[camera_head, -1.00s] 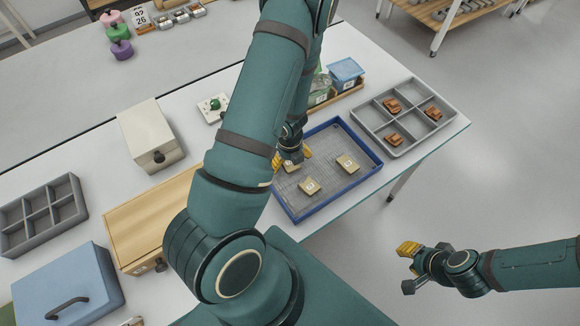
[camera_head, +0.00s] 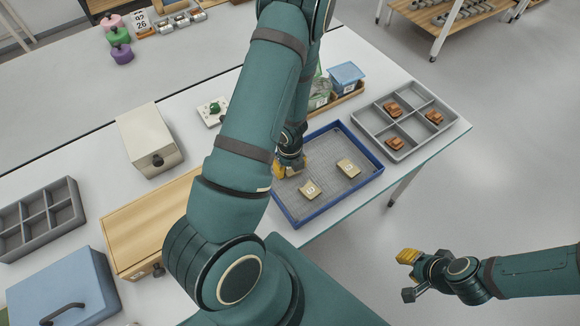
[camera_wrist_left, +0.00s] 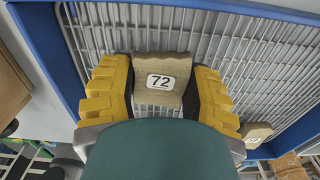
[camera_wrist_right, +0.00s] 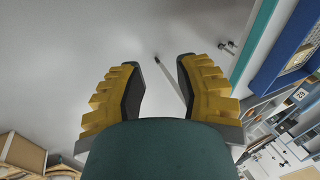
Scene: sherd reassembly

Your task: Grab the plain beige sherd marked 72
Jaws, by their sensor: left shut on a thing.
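The beige sherd marked 72 (camera_wrist_left: 160,70) sits between the two yellow fingers of my left gripper (camera_wrist_left: 160,92) in the left wrist view, its number label facing the camera. The fingers are closed against its sides. In the head view my left gripper (camera_head: 288,168) is at the left part of the blue-rimmed wire tray (camera_head: 378,160), and my arm and fingers hide the sherd there. Whether the sherd touches the mesh is hard to tell. My right gripper (camera_wrist_right: 160,95) is open and empty, off the table's front edge; it also shows in the head view (camera_head: 408,272).
Two other beige sherds lie in the tray, one at the front (camera_head: 310,190) and one at the right (camera_head: 348,168). A grey divided tray (camera_head: 375,122) with reddish sherds stands to the right. A wooden box (camera_head: 140,225) and a cream box (camera_head: 148,138) stand left of my arm.

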